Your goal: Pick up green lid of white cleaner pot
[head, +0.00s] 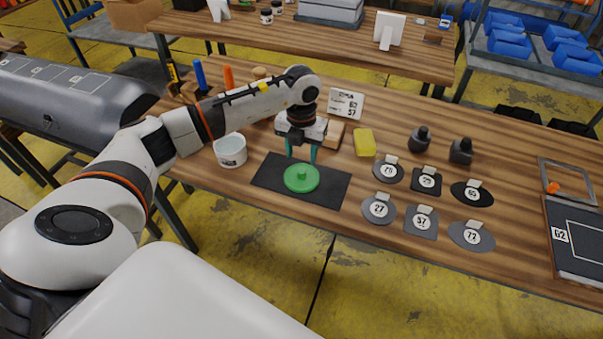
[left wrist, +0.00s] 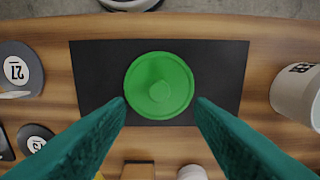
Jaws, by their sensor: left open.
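The green lid (head: 301,178) is round with a small knob on top and lies on a black mat (head: 265,178) on the wooden table. In the left wrist view the green lid (left wrist: 159,85) lies between and just beyond my two fingertips. My left gripper (head: 301,154) is open and empty above the lid; its teal fingers (left wrist: 160,108) point at it. The white cleaner pot (head: 230,152) stands open beside the mat, to the left; it also shows at the right edge of the left wrist view (left wrist: 297,92). My right gripper is not in view.
A yellow sponge (head: 364,142) and a wooden block (head: 334,134) lie behind the mat. Several numbered patches (head: 378,209) lie to the right, with two dark valve-like parts (head: 461,151) behind them. A sign (head: 346,104) stands behind the gripper.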

